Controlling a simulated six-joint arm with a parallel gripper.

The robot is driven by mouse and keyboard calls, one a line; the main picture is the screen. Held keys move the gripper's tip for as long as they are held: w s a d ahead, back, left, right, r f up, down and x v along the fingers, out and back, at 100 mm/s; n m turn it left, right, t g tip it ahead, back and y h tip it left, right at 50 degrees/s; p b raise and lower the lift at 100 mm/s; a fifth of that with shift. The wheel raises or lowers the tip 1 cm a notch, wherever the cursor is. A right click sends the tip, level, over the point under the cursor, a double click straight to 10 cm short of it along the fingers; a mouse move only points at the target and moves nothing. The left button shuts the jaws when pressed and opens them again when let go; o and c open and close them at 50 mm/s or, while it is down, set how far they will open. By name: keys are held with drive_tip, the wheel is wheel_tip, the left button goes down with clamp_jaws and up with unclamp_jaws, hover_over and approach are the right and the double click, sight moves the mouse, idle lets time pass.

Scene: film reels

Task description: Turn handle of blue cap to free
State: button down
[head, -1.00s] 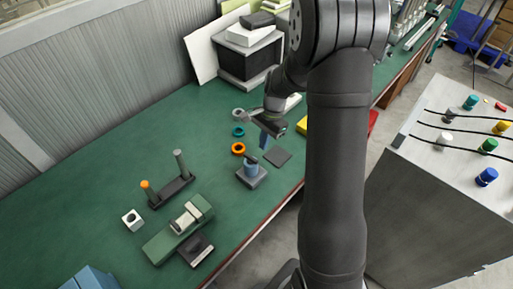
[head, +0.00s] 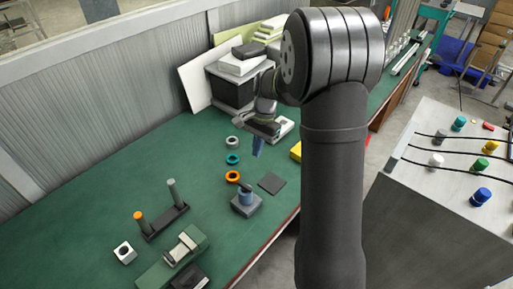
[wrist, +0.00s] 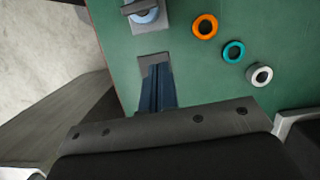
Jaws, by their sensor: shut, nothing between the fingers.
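The blue cap (head: 245,197) stands upright on a square grey base near the bench's front edge. A dark handle (head: 244,187) lies across its top. In the wrist view the blue cap (wrist: 146,14) is at the top edge, partly cut off, with the dark handle across it. My gripper (head: 257,152) hangs above the bench, beyond the cap and apart from it. Its blue fingers are shut and empty. In the wrist view my gripper (wrist: 157,70) points down over a dark flat square plate (wrist: 152,59), clear of the cap.
Orange (head: 232,176), teal (head: 232,159) and grey (head: 232,142) rings lie left of the gripper. A two-post stand (head: 163,222) and a green block (head: 172,259) are nearer left. A grey cabinet (head: 440,240) with several coloured caps stands at right.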

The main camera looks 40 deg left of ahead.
sight(245, 187)
drive_tip(key=s+f, duration=0.5)
drive_tip(key=f, duration=0.1)
drive_tip(key=shift+s+d+f, duration=0.2)
drive_tip(key=shift+s+f, duration=0.15)
drive_tip(key=shift+s+n, duration=0.45)
drive_tip(key=shift+n, duration=0.05)
drive_tip(key=shift+w, duration=0.1)
